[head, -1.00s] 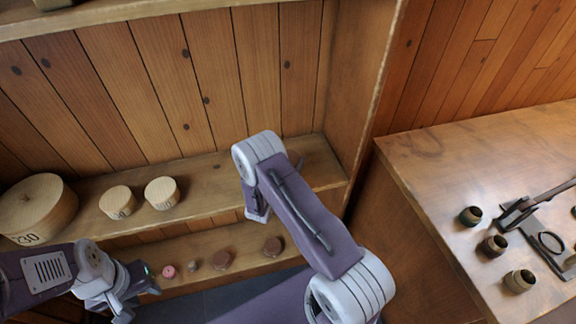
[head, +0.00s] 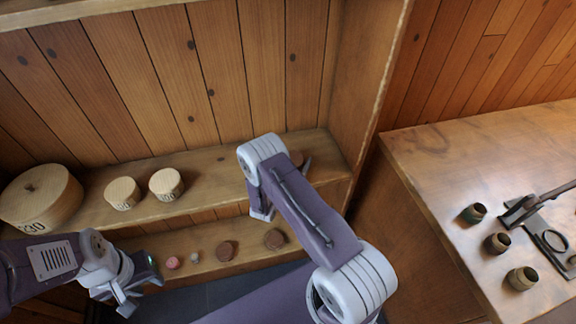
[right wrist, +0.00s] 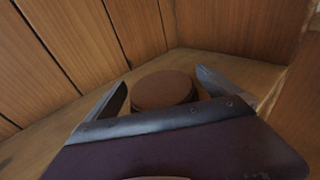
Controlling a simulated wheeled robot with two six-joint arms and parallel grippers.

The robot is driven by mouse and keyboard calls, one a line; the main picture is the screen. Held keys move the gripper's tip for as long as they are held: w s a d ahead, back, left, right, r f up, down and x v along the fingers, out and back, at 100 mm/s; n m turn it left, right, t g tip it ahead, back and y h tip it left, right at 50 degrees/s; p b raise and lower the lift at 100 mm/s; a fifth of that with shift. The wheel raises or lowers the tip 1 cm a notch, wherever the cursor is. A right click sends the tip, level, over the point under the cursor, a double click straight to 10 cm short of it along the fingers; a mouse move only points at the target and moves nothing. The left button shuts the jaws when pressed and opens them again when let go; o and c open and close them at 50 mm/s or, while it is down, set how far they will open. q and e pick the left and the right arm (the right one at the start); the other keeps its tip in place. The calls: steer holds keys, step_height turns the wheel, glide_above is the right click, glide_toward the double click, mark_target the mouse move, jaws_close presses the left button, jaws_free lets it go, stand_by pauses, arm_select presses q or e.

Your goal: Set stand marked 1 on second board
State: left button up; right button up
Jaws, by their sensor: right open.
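A round brown stand (right wrist: 163,89) stands upright on the second board (head: 225,160), between the fingers of my right gripper (right wrist: 165,90) in the right wrist view. Gaps show beside it, and the gripper is open. No number is visible on it. In the head view, part of this stand (head: 296,158) shows behind my right arm, with a fingertip beside it. My left gripper (head: 139,283) is at the lower left, in front of the lower board (head: 200,269). Its finger opening is unclear.
A large round wooden box (head: 41,199) and two smaller ones (head: 122,193) (head: 166,184) stand left on the second board. Several small pieces, including a pink one (head: 173,262) and brown ones (head: 226,250), sit on the lower board. A counter (head: 430,160) at right holds several pots.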

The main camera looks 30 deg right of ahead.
steer(key=v, duration=1.2)
steer(key=s+d+r+m+g+y, duration=0.1)
steer(key=s+d+r+m+g, duration=0.15)
steer(key=s+m+g, duration=0.45)
steer(key=s+d+r+m+g, duration=0.1)
steer(key=s+d+m+g, duration=0.4)
steer(key=s, duration=0.4)
steer(key=s+a+m+g+y, duration=0.2)
steer(key=s+a+m+y, duration=0.3)
steer(key=a+m+y, duration=0.35)
steer(key=w+a+r+m+t+y, duration=0.3)
steer(key=w+a+m+t, duration=0.1)
steer(key=a+m, duration=0.1)
steer(key=shift+a+r+m+b, duration=0.2)
steer(key=shift+a+m+b, duration=0.15)
steer(key=shift+m, duration=0.1)
